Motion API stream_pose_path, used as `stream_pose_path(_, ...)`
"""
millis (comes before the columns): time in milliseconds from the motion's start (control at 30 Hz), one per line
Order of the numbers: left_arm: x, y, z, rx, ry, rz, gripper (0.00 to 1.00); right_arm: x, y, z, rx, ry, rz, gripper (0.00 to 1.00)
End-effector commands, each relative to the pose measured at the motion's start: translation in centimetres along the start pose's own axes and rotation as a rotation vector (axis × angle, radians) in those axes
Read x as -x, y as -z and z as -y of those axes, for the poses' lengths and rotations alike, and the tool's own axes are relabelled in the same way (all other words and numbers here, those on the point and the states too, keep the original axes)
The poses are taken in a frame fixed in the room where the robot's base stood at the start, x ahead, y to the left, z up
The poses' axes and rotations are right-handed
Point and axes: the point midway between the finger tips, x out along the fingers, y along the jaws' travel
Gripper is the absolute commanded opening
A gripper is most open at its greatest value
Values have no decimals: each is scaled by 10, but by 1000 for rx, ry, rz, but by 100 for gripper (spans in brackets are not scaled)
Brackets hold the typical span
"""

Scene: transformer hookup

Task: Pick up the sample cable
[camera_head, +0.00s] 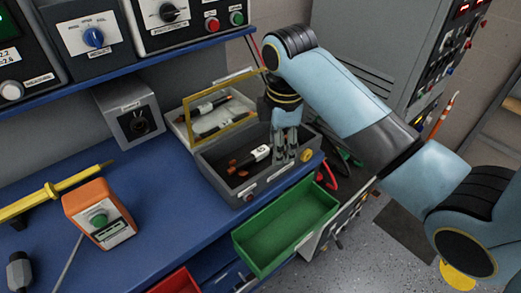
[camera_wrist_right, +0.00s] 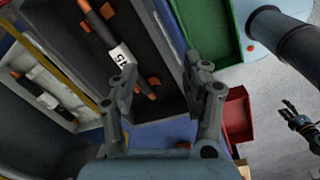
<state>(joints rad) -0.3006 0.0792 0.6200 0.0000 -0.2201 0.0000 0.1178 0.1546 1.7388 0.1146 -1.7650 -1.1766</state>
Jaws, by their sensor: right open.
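A black cable (camera_head: 249,160) with orange ends and a white label lies in the open grey box (camera_head: 218,179). It also shows in the right wrist view (camera_wrist_right: 104,32). I take it as the sample cable. My right gripper (camera_head: 284,158) points down over the right part of the box, its fingers spread and empty. In the right wrist view the fingers (camera_wrist_right: 165,82) stand apart, with the cable left of them, partly behind one finger. A small dark gripper (camera_wrist_right: 293,113) at that view's right edge seems to be my left one; its jaw state is unclear.
Similar dark cables (camera_head: 208,108) lie in a yellow-framed tray behind the box. A green bin (camera_head: 275,240) stands in front, with a red bin (camera_head: 178,284) to its left. The bench between is clear.

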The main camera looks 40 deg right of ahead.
Motion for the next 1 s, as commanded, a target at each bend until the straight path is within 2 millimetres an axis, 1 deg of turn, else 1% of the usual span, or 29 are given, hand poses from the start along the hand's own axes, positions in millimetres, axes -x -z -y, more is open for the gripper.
stream_pose_path(33, 0, 0, 0, 0, 0, 0, 52, 6, 4, -22, 93, 16, -1, 48)
stream_pose_path(100, 0, 0, 0, 0, 0, 0, 52, 12, 10, -45, 235, 49, -7, 48)
stream_pose_path(200, 0, 0, 0, 0, 0, 0, 52, 20, 14, -65, 375, 80, -19, 48)
stream_pose_path(267, 0, 1, 0, 0, 0, -1, 52, 22, 15, -71, 421, 90, -25, 48)
stream_pose_path(367, 1, 1, 0, 0, 0, -1, 52, 17, 16, -73, 455, 100, -29, 48)
stream_pose_path(600, 1, 1, 0, 0, 0, -1, 52, -21, 17, -70, 457, 99, -29, 48)
stream_pose_path(833, 4, 1, 0, 0, 0, -1, 52, -41, 20, -67, 457, 99, -30, 48)
stream_pose_path(1000, 6, 1, 0, 0, 0, -1, 52, -68, 24, -64, 457, 98, -29, 48)
